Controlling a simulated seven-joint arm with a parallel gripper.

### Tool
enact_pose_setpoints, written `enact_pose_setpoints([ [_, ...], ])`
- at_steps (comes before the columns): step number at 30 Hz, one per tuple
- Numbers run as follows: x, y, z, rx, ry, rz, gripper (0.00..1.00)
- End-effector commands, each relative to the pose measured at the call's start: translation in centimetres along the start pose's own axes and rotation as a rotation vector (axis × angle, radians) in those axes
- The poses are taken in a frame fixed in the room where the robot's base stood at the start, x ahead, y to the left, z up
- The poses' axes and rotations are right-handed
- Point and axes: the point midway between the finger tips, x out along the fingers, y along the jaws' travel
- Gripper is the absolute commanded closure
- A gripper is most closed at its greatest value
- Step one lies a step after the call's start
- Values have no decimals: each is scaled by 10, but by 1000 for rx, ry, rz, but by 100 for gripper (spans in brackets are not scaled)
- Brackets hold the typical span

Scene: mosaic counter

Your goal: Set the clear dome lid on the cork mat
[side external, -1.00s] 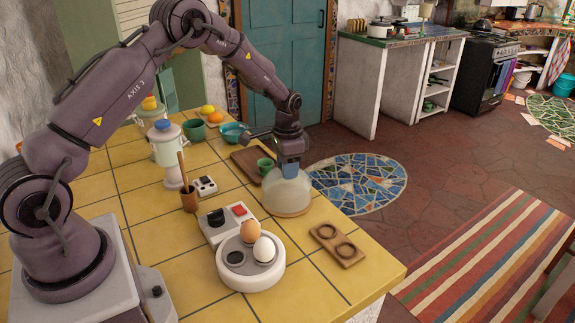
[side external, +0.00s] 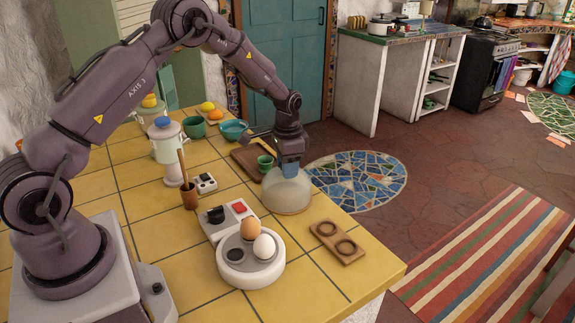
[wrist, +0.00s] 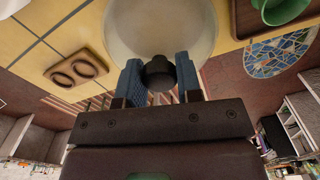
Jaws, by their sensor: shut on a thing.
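The clear dome lid (side external: 287,192) is upright near the counter's far right edge, with a pale, see-through shell. My gripper (side external: 289,164) is above it, pointing down. In the wrist view my gripper (wrist: 158,80) has its two blue fingers shut on the lid's dark round knob (wrist: 158,70), and the shell (wrist: 160,28) spreads out beyond them. A tan tint shows low through the dome, but I cannot make out the cork mat as a separate thing. I cannot tell whether the rim touches what is under it.
A wooden tray (side external: 243,160) with a green cup (side external: 265,163) is just behind the lid. A wooden two-ring holder (side external: 338,243) is in front, right. An egg cooker (side external: 250,272) with two eggs stands front left. Bare yellow tile lies between the lid and holder.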

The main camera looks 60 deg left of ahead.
Motion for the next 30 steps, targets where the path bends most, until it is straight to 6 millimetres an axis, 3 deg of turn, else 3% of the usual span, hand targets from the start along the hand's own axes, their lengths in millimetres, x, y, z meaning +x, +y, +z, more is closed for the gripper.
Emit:
enact_pose_setpoints([
  [11,0,0,0,0,1,0,93],
  [12,0,0,0,0,1,0,65],
  [16,0,0,0,0,1,-1,38],
  [24,0,0,0,0,0,0,38],
  [30,-12,0,-1,0,2,-1,38],
])
